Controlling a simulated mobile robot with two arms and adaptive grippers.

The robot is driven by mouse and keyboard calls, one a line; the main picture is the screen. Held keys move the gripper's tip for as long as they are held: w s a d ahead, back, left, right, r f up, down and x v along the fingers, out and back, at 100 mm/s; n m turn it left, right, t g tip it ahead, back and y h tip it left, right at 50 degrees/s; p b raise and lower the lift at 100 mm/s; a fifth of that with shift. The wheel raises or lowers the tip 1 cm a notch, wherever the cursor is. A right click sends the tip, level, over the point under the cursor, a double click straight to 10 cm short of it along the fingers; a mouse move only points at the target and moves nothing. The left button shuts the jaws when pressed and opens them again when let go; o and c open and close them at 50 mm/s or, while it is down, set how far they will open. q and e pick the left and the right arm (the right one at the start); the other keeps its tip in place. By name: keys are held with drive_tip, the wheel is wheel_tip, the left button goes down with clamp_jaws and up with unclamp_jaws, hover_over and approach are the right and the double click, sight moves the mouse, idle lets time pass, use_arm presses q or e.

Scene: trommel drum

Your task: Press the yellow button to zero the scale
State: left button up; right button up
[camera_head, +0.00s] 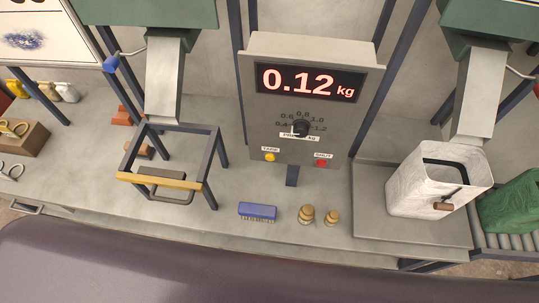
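The yellow button (270,157) is on the lower left of the grey control panel (251,110), just under a small label. A red button (321,163) with its own label is at the lower right of the panel. A dark dial (300,128) with a ring of numbers sits between and above them. The scale display (311,82) reads 0.12 kg in lit digits. A white bag (404,195), open at the top, stands on the flat scale plate (372,220) at the right, below a chute. Neither of my grippers shows in the head view.
A dark frame with a yellow front bar (158,181) stands left of the panel under another chute (163,80). A blue brush (257,211) and two brass weights (306,214) lie along the bench front. A green sack (512,203) is at far right.

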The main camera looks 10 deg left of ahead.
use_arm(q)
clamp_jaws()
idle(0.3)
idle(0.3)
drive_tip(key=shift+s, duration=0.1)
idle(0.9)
